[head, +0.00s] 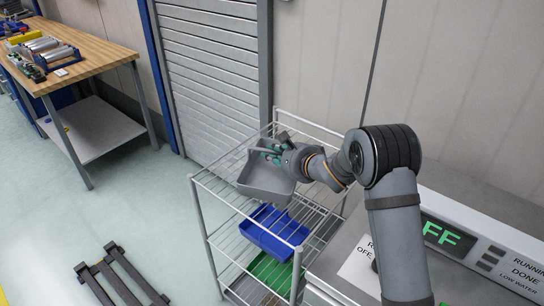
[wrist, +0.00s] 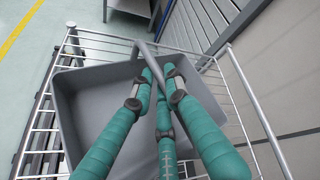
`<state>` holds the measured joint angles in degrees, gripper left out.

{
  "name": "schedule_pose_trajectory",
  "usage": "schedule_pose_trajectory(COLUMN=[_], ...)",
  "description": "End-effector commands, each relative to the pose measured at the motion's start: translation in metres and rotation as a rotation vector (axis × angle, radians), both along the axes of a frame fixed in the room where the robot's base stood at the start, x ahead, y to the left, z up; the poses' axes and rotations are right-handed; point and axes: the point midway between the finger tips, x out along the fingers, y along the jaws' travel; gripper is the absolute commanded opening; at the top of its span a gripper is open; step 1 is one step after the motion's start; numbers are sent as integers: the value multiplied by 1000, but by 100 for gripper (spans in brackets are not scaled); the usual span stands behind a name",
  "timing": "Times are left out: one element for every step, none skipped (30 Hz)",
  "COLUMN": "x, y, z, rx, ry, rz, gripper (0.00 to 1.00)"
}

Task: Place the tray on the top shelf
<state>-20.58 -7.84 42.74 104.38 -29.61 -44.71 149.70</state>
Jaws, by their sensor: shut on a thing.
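The grey tray (head: 263,181) is at the top shelf (head: 222,177) of a white wire rack, tilted in the head view. I cannot tell whether it touches the wires. My gripper (head: 272,151) is shut on the tray's handle or upper edge. In the wrist view the teal fingers (wrist: 157,78) close around a grey bar above the tray (wrist: 84,97). The tray's inside looks empty there, partly hidden by the fingers. The top shelf's wires and rails (wrist: 45,115) show around the tray.
A blue tray (head: 273,230) sits on a lower shelf, with a green tray (head: 268,272) below it. A grey machine (head: 350,255) stands right of the rack. A wall and roller shutter (head: 215,70) are behind. A wooden workbench (head: 85,45) is at the left.

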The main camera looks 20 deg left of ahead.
Motion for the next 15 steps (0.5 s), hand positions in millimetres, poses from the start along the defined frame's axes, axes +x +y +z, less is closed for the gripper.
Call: schedule_pose_trajectory(x=[0,0,0,0,0,0,0,0,0,0,0,0,0,0,0], y=[0,0,0,0,0,0,0,0,0,0,0,0,0,0,0], z=[-5,-6,-7,-8,-8,-7,-7,-7,-7,-8,-8,-9,-11,-10,-10], rx=[0,0,1,1,1,1,1,1,1,1,1,1,1,1,0], ry=[-1,-2,-3,-4,-4,-4,-4,-4,-4,-4,-4,-3,-3,-3,-2], rz=[1,1,1,1,1,1,1,1,1,1,1,0,1,1,1], gripper=[0,0,0,0,0,0,0,0,0,0,0,0,0,16,18])
